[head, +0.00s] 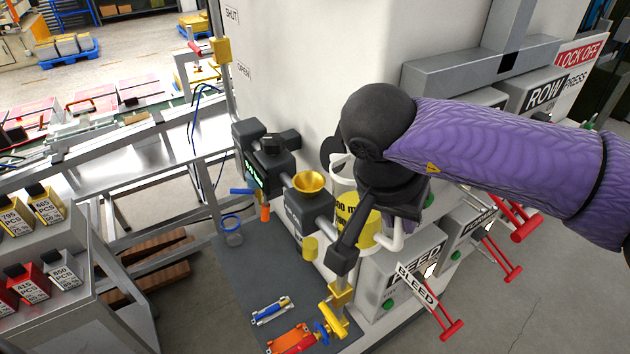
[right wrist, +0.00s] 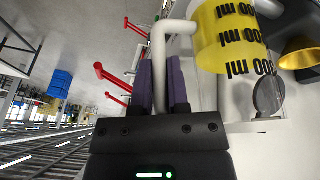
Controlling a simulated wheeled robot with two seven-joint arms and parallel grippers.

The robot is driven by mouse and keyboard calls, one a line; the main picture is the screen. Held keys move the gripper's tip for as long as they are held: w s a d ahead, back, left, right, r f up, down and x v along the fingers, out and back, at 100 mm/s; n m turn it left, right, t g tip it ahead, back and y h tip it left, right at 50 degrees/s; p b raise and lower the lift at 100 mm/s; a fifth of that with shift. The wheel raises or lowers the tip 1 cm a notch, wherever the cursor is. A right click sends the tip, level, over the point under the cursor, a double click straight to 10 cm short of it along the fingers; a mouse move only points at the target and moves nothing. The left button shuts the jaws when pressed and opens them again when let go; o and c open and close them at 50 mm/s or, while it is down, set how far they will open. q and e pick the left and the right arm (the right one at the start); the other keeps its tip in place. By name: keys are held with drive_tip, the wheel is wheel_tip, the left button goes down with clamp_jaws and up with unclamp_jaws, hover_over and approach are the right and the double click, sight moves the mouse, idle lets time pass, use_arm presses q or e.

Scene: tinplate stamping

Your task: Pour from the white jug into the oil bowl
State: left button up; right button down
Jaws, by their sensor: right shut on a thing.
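The white jug (head: 343,184) with a yellow band marked in ml stands to the right of the gold oil bowl (head: 308,183), apart from it in the head view. It looks about upright; my wrist and a dark machine part hide much of it. My right gripper (head: 405,212) is shut on the jug's white handle. In the right wrist view my right gripper (right wrist: 162,82) has the handle between its purple fingers, with the jug's yellow band (right wrist: 228,38) beside it and the oil bowl (right wrist: 301,56) beyond. The jug's contents are hidden. My left gripper is not in view.
Red-handled levers (head: 445,325) stick out at the right. A white machine wall (head: 300,80) rises behind.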

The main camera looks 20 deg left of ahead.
drive_tip(key=shift+r, duration=0.15)
drive_tip(key=shift+w+a+r+g+h+p, duration=0.2)
drive_tip(key=shift+a+r+h+p, duration=0.25)
drive_tip(key=shift+p, duration=0.5)
drive_tip(key=shift+w+a+r+g+h+p, duration=0.15)
drive_tip(key=shift+a+r+g+h+p, duration=0.1)
drive_tip(key=shift+r+p, duration=0.5)
drive_tip(key=shift+w+a+r+n+g+h+p, duration=0.1)
drive_tip(key=shift+w+a+n+g+h+p, duration=0.25)
drive_tip(key=shift+a+h+p, duration=0.4)
idle(5.3)
